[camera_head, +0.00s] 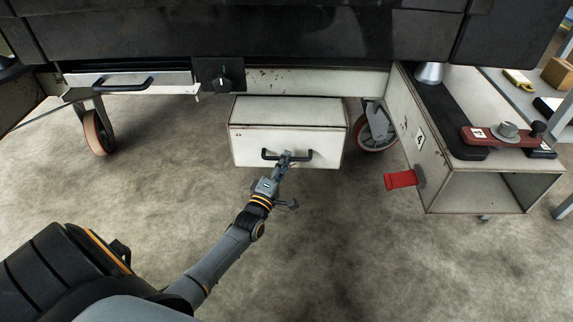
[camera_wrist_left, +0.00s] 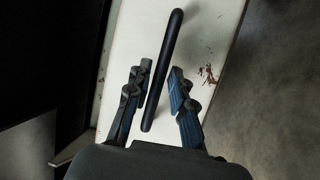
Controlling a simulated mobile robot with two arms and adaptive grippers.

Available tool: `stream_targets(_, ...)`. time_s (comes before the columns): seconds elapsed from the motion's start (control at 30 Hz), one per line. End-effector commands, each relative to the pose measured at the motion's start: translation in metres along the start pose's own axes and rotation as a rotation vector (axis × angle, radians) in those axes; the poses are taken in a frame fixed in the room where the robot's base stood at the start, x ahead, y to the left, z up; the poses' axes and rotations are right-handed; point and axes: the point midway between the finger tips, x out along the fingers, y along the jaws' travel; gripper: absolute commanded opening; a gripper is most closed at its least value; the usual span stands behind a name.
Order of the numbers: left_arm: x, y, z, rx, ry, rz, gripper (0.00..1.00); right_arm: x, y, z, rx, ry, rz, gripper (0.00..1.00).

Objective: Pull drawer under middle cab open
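The drawer (camera_head: 250,147) is a worn cream-white box front under the dark middle cab, with a flat white top (camera_head: 288,112) above it. I see no open inside, so it looks shut. Its black bar handle (camera_head: 302,155) runs across the front and also shows in the left wrist view (camera_wrist_left: 172,42). My left gripper (camera_head: 286,158) is at the middle of this handle. In the left wrist view my left gripper (camera_wrist_left: 161,72) is open, with a finger on each side of the bar and small gaps visible. My right gripper is not in view.
A caster wheel (camera_head: 376,127) stands right of the drawer and another wheel (camera_head: 97,131) at the left. A white box unit (camera_head: 497,192) with a red tab (camera_head: 400,179) stands at the right. The concrete floor before the drawer is clear apart from my arm.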

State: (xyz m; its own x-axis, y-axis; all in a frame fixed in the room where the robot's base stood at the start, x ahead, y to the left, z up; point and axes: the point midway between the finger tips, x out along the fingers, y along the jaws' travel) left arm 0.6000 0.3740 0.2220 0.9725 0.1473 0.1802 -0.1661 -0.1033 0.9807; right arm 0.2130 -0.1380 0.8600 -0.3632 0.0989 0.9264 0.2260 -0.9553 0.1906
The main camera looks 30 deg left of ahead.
Motion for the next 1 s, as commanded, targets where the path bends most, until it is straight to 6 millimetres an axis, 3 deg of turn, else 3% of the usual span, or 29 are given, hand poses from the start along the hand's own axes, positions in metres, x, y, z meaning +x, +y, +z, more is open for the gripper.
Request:
stream_targets(0.13,0.0113,-0.0009,-0.0001,0.000,0.000,0.000,0.22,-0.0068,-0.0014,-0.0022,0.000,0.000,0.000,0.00)
stream_targets(0.43,0.0137,0.0002,-0.0002,0.001,0.000,-0.001,0.22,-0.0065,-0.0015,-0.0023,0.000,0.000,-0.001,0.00)
stream_targets(0.47,0.0137,0.0002,-0.0002,0.001,0.000,-0.001,0.20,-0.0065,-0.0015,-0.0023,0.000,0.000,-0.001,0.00)
stream_targets(0.57,0.0136,0.0002,-0.0001,0.001,0.000,-0.001,0.00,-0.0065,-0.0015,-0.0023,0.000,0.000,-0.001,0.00)
stream_targets(1.0,0.0123,0.0005,0.0005,0.000,0.000,-0.002,0.00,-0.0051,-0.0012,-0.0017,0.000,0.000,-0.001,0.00)
